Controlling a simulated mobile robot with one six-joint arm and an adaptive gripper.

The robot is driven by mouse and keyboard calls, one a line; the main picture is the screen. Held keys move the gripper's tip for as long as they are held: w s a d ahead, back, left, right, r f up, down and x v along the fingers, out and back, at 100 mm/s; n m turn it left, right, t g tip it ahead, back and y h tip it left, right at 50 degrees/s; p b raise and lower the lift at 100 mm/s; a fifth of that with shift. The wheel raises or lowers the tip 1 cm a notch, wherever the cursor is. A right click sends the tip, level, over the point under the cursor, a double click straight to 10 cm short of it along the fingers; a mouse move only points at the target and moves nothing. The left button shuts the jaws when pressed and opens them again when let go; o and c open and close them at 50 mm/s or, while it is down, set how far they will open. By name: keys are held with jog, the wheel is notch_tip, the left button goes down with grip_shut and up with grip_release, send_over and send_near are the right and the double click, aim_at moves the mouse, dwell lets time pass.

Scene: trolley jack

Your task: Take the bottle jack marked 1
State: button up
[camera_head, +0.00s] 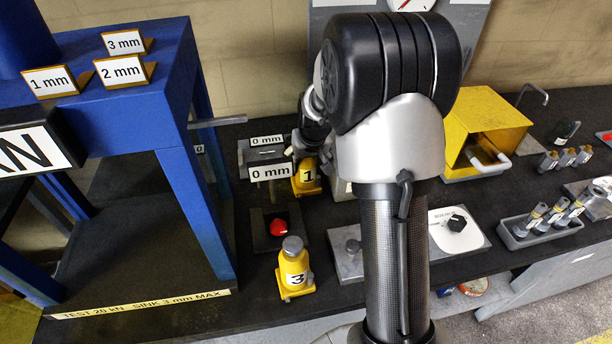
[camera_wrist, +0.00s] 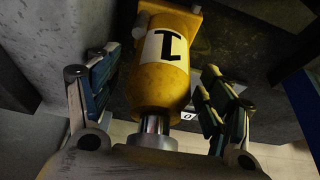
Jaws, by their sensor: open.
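The yellow bottle jack marked 1 (camera_head: 306,181) stands on the dark bench behind my arm, partly hidden by my gripper (camera_head: 308,150). In the wrist view the jack marked 1 (camera_wrist: 160,75) appears upside down, with its silver ram and cap toward my palm. My gripper (camera_wrist: 160,92) is open, with one finger on each side of the jack. A gap shows on both sides, wider on the left; I cannot tell whether the right finger touches.
A yellow jack marked 3 (camera_head: 294,269) stands nearer the bench's front edge. A "0 mm" sign (camera_head: 270,173) is close left of jack 1. The blue press frame (camera_head: 205,170) stands left; a yellow housing (camera_head: 484,130) stands right.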

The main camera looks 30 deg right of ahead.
jog(key=shift+w+f, duration=0.2)
jog(key=shift+f, duration=0.3)
jog(key=shift+r, duration=0.1)
jog(key=shift+c, duration=0.4)
grip_shut()
jog(key=shift+w+d+r, duration=0.15)
jog(key=shift+w+r, duration=0.05)
